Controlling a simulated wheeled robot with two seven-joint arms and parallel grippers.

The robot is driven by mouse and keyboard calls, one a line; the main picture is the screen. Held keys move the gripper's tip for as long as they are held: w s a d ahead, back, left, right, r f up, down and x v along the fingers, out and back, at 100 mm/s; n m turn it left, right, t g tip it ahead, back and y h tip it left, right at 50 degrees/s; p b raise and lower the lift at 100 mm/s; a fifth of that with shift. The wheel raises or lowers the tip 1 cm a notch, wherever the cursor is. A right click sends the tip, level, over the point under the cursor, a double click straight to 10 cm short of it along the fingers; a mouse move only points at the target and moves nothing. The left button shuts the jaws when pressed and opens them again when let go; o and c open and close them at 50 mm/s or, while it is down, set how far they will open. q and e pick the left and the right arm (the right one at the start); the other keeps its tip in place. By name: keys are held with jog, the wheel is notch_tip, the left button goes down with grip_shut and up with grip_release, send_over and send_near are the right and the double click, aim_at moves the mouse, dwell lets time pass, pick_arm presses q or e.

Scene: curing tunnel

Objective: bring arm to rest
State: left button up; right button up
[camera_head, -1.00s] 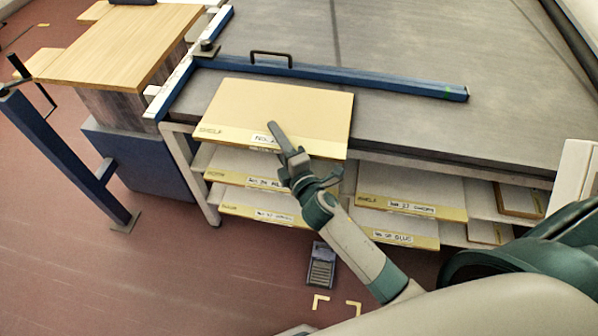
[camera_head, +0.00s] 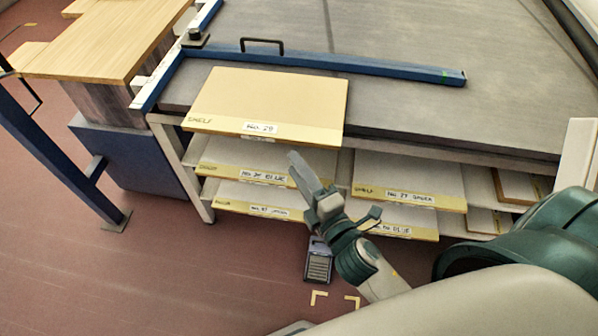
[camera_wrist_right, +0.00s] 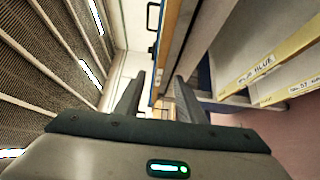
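My right gripper (camera_head: 306,172) is in front of the shelves under the grey table, just below the top board's front edge in the head view. In the right wrist view its two fingers (camera_wrist_right: 158,98) stand apart with nothing between them. My right arm runs down from it to the lower right. My left gripper is in neither view.
More labelled boards (camera_head: 410,182) fill lower shelves. A blue rail (camera_head: 350,70) lies across the grey table (camera_head: 420,110). A blue post (camera_head: 50,150) stands left. A small device (camera_head: 318,262) is on the open floor.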

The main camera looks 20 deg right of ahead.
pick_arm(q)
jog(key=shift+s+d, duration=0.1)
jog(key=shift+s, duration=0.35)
